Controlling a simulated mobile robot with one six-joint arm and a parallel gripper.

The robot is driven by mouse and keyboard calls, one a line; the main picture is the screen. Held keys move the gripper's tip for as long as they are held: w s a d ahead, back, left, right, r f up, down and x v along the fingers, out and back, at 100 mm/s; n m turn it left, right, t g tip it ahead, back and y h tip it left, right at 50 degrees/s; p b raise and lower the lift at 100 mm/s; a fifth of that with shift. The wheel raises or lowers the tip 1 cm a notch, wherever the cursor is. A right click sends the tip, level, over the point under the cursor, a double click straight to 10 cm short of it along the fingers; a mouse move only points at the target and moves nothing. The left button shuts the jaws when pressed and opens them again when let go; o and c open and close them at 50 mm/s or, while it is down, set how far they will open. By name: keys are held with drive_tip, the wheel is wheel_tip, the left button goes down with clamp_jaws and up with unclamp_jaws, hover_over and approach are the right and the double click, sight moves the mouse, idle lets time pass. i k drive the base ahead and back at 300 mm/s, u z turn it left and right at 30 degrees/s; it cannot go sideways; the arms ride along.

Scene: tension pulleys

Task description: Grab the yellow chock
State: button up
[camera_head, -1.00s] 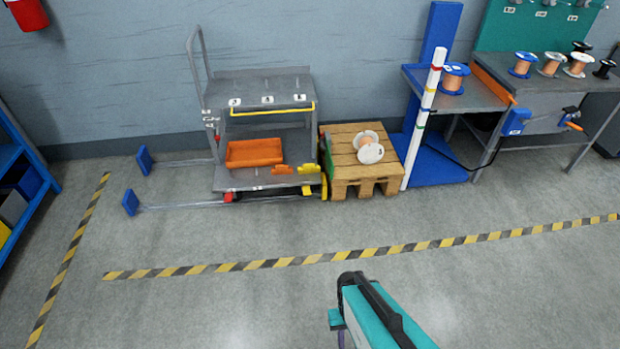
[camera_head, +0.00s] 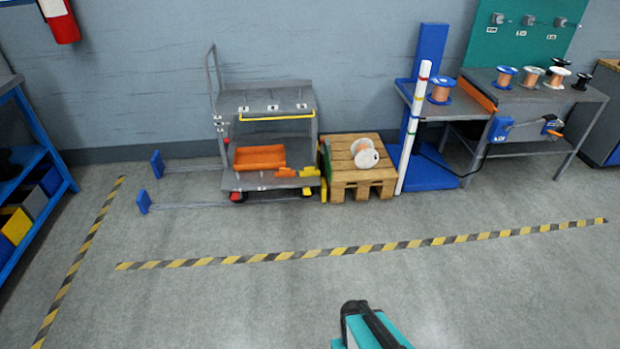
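Small yellow pieces show low at the right end of the grey cart (camera_head: 270,102). One yellow block (camera_head: 307,191) is at the edge of the lower deck, and a yellow upright piece (camera_head: 323,190) stands beside the pallet. They are too small to tell which is the chock, or whether they touch the wheel. My arm, teal and black, shows at the bottom centre, well apart from the cart across open floor. My gripper's fingers are not visible.
An orange tray (camera_head: 260,157) lies on the cart's lower deck. A wooden pallet (camera_head: 343,180) with a spool (camera_head: 365,154) stands right of it. Two rails with blue end plates (camera_head: 157,164) reach left. A blue shelf (camera_head: 35,150) is at left. The near floor is clear.

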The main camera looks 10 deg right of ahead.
sight(309, 170)
drive_tip(key=u, duration=0.45)
drive_tip(key=i, duration=0.5)
drive_tip(key=u, duration=0.95)
drive_tip(key=i, duration=1.85)
drive_tip(key=z, duration=0.7)
drive_tip(key=i, duration=0.95)
drive_tip(key=z, duration=0.55)
